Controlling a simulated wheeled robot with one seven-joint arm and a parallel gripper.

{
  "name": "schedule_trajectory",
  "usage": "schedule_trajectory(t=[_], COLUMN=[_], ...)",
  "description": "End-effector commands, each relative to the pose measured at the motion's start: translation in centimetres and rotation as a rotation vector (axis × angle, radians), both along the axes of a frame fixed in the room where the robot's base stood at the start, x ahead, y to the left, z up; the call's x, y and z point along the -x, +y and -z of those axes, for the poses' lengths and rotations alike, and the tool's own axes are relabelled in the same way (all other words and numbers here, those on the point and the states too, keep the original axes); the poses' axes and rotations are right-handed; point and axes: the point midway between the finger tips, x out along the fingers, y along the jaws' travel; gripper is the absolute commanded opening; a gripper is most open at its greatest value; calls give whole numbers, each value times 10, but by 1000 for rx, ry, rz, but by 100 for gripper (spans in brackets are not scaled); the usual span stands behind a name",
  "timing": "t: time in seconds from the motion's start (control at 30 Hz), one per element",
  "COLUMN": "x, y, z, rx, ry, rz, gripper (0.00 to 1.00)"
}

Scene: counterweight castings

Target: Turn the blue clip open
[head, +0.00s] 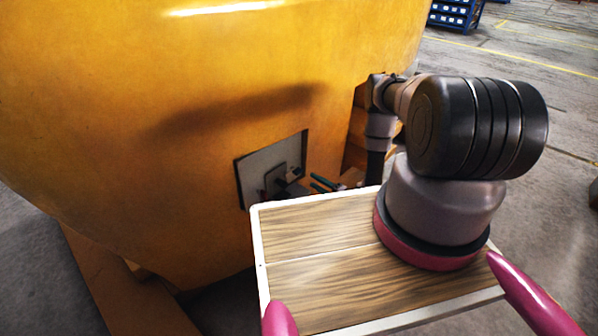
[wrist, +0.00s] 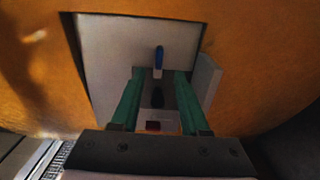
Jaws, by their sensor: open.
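The blue clip (wrist: 159,56) is a small upright bar in the wrist view, on a pale grey panel (wrist: 110,50) set in an opening in the yellow casting. My gripper (wrist: 160,73) points at the panel with its two green fingers apart. The clip shows just beyond the gap between the fingertips, with nothing gripped.
The large yellow casting (head: 200,110) fills the left of the head view. The opening's edges surround the panel closely. A grey upright piece (wrist: 208,80) stands right of the fingers. My wood-topped base is below. Blue shelving (head: 455,14) stands far back, with open floor at right.

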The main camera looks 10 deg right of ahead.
Motion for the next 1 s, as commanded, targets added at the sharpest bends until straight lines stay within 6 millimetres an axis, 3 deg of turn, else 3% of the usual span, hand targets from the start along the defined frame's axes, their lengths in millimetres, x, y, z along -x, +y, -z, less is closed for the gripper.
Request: schedule_trajectory(t=[0.4,0.6,0.9,1.0], x=[-61,-74,-76,-76], y=[46,55,56,56], z=[-1,-2,-2,-1], rx=[1,1,0,0], ry=[-5,-4,-2,-2], rz=[-6,-4,-3,-3], gripper=[45,45,45,7])
